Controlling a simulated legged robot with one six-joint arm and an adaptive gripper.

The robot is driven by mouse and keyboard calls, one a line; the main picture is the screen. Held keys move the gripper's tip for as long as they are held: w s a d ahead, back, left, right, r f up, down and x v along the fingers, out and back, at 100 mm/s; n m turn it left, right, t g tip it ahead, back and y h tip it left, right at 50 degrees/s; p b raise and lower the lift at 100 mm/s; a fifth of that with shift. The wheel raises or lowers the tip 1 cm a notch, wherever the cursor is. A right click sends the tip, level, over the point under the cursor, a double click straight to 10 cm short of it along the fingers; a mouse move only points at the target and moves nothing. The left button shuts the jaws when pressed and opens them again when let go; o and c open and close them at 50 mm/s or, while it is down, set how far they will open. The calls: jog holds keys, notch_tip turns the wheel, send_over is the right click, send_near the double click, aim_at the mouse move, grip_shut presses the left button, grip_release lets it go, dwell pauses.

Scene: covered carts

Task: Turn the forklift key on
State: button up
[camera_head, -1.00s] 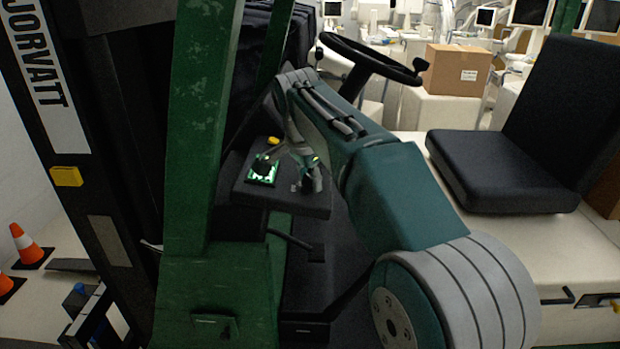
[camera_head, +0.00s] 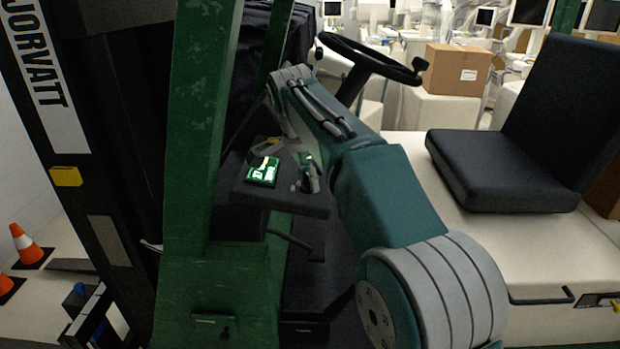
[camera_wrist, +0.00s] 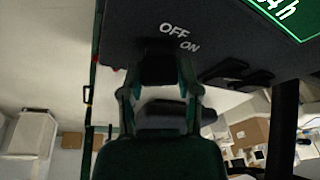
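The dark control panel (camera_head: 285,198) sits beside the green post, below the steering wheel, with a lit green and white display (camera_head: 263,171) on top. In the wrist view the panel (camera_wrist: 225,35) fills the top, with white OFF and ON labels (camera_wrist: 180,37) and the display's corner (camera_wrist: 288,14) at upper right. My gripper (camera_wrist: 160,75) is close to the panel, just below the labels. A dark shape lies between its fingers; I cannot tell whether it is the key or the finger pads. The key is not clearly visible.
The steering wheel (camera_head: 370,58) is above and behind my arm. The black seat (camera_head: 505,172) is at right. A green post (camera_head: 200,130) stands close at left. A cardboard box (camera_head: 456,70) is in the background, and orange cones (camera_head: 24,243) stand at far left.

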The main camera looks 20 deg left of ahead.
jog(key=o, duration=0.4)
jog(key=shift+a+f, duration=0.1)
jog(key=shift+a, duration=0.05)
jog(key=shift+c, duration=0.2)
jog(key=shift+a, duration=0.15)
jog(key=shift+r, duration=0.55)
jog(key=v, duration=0.5)
jog(key=shift+a+r, duration=0.2)
jog(key=shift+s+r, duration=0.2)
jog(key=shift+r, duration=0.2)
